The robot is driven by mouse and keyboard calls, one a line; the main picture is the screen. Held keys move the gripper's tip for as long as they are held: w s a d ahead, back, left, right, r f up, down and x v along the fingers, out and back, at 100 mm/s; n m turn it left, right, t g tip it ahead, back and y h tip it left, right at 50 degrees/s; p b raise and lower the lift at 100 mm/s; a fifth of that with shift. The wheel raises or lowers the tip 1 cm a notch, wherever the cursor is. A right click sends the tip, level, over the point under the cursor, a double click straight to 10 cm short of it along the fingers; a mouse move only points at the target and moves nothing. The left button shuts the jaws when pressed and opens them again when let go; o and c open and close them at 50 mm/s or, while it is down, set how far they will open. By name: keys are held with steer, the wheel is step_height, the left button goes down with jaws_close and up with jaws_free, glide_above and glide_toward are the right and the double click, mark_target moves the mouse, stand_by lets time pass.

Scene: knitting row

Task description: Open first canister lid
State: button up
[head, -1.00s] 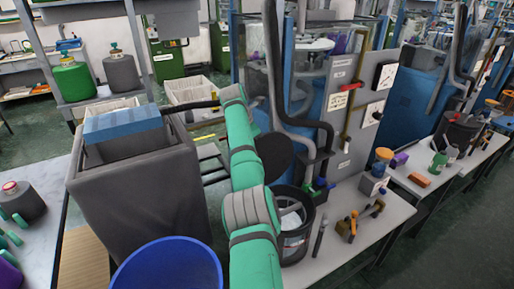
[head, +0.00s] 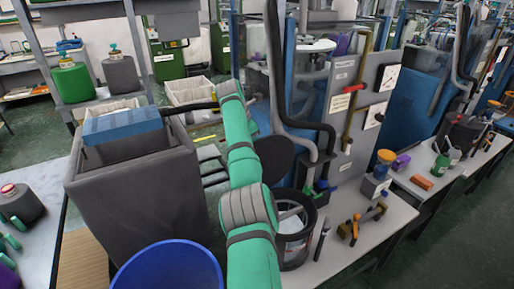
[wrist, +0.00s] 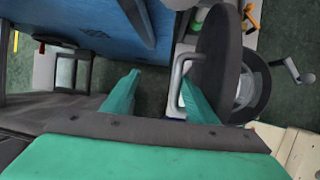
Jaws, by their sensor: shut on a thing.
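The near canister (head: 293,244) is a dark round bin with a pale label, at the right of my arm in the head view. Its open mouth shows pale contents. In the wrist view its rim (wrist: 262,92) shows at the right. The dark round lid (head: 275,158) stands steeply tilted above and behind the mouth; it also shows nearly edge-on in the wrist view (wrist: 215,60). A grey bar handle (wrist: 176,78) sticks out from the lid. My arm hides the gripper in the head view.
A large grey bin (head: 135,205) with a blue block (head: 122,125) stands left of my arm. A blue bucket (head: 168,268) is in front. The grey bench (head: 335,250) holds small tools. A blue machine with black hoses (head: 300,110) rises behind the lid.

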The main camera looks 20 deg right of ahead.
steer(key=shift+o, duration=1.4)
steer(key=shift+t, duration=0.3)
steer(key=r, duration=0.1)
steer(key=w+a+r, duration=0.1)
steer(key=r, duration=0.1)
steer(key=a+r, duration=0.1)
steer(key=shift+w+r, duration=0.2)
steer(key=shift+w, duration=0.05)
steer(key=shift+a+r, duration=0.25)
steer(key=shift+r, duration=0.05)
steer(key=c, duration=0.7)
steer(key=r, duration=0.1)
steer(key=a+r, duration=0.1)
steer(key=r, duration=0.2)
steer(key=shift+w+a+r, duration=0.2)
steer(key=shift+a, duration=0.1)
steer(key=v, duration=1)
steer(key=shift+a+r, duration=0.2)
steer(key=shift+r, duration=0.15)
